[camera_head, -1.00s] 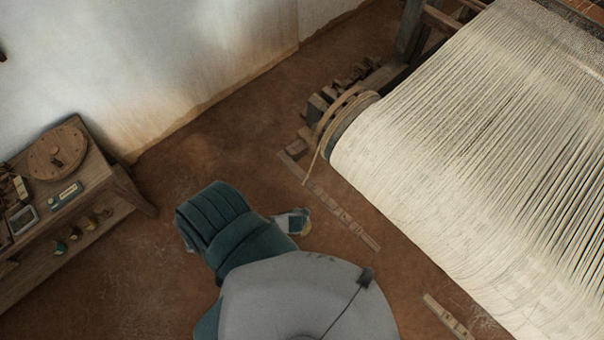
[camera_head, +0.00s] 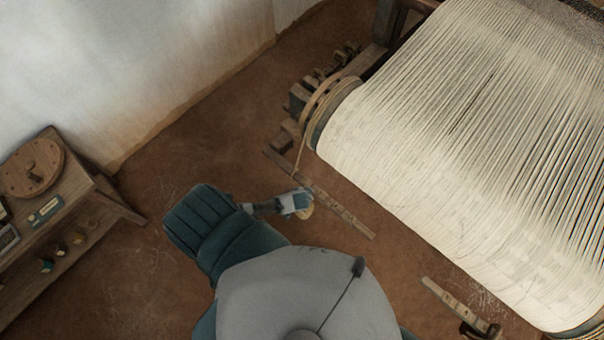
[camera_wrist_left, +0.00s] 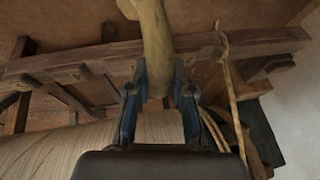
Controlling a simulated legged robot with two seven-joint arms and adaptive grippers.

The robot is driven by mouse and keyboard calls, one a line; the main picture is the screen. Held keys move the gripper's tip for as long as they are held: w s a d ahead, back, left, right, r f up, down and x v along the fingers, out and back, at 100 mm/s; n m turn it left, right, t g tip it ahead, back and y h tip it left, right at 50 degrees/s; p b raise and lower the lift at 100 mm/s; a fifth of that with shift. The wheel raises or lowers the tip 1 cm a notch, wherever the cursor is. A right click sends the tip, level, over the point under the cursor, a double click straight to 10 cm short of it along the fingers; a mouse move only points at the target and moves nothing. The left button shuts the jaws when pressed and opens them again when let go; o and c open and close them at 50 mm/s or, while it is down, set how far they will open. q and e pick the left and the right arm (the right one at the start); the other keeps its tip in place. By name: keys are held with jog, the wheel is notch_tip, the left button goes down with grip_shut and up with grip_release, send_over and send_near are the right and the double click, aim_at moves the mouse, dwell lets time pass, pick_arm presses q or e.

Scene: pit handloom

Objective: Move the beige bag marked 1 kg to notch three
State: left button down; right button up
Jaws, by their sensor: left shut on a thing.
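My left gripper (camera_head: 296,203) is shut on the beige bag (camera_head: 308,210), held beside the near side of the notched wooden bar (camera_head: 340,210). In the left wrist view my left gripper (camera_wrist_left: 160,95) has its two fingers on either side of the tan bag (camera_wrist_left: 154,40), which runs up out of the top of the picture. The bag's mark is not readable. My right gripper is not in view.
The loom's warp roll (camera_head: 440,150) fills the right side, with a rope (camera_head: 303,145) hanging from its end to the bar. A second marked bar (camera_head: 450,300) is at lower right. A wooden bench (camera_head: 85,215) stands at left. Floor between is clear.

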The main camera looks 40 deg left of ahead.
pick_arm(q)
jog(key=shift+w+a+f, duration=0.1)
jog(key=shift+w, duration=0.4)
jog(key=shift+w+a+b, duration=0.2)
jog(key=shift+w+b, duration=0.05)
jog(key=shift+b, duration=0.1)
jog(key=w+b, duration=0.2)
jog(key=w, duration=0.1)
jog(key=shift+w+d+f, duration=0.1)
jog(key=shift+w+f, duration=0.05)
jog(key=shift+w, duration=0.25)
jog(key=shift+w+d+b, duration=0.25)
jog(key=shift+w+b, duration=0.3)
jog(key=shift+w, duration=0.05)
jog(key=shift+w+d+b, duration=0.1)
jog(key=shift+w+b, duration=0.3)
jog(key=shift+w, duration=0.25)
jog(key=shift+s+f, duration=0.15)
jog(key=shift+f, duration=0.2)
jog(key=shift+a+f+b, duration=0.35)
jog(key=shift+f+b, duration=0.1)
jog(key=shift+f, duration=0.35)
jog(key=shift+d, duration=0.2)
jog(key=shift+a, duration=0.1)
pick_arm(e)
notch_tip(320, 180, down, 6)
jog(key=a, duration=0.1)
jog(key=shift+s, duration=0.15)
